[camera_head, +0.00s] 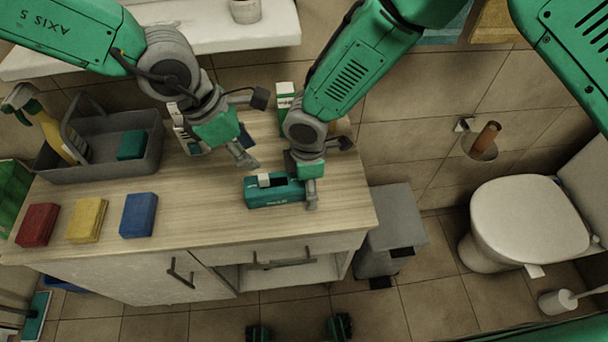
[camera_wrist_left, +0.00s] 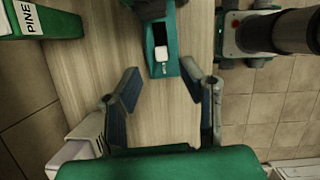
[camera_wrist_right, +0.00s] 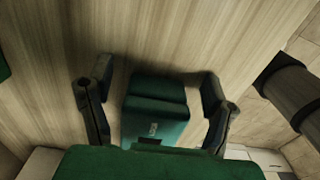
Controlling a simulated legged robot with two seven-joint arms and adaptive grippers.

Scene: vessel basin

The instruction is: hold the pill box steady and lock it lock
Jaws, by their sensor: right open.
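The green pill box (camera_head: 262,196) lies near the front right of the wooden counter. A white piece (camera_wrist_left: 162,53) sits by a dark opening on its top. My right gripper (camera_wrist_right: 155,90) is open, with the box's end between its spread fingers; no clear grip shows. In the head view it comes down at the box's right end and partly covers it. My left gripper (camera_wrist_left: 165,88) is open and empty, apart from the box. In the head view the left gripper (camera_head: 246,160) is behind and left of the box.
Red (camera_head: 37,225), yellow (camera_head: 87,220) and blue (camera_head: 138,215) sponges lie along the front left. A grey caddy (camera_head: 95,165) stands behind them. Small boxes stand at the back, one a green and white box (camera_head: 285,95).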

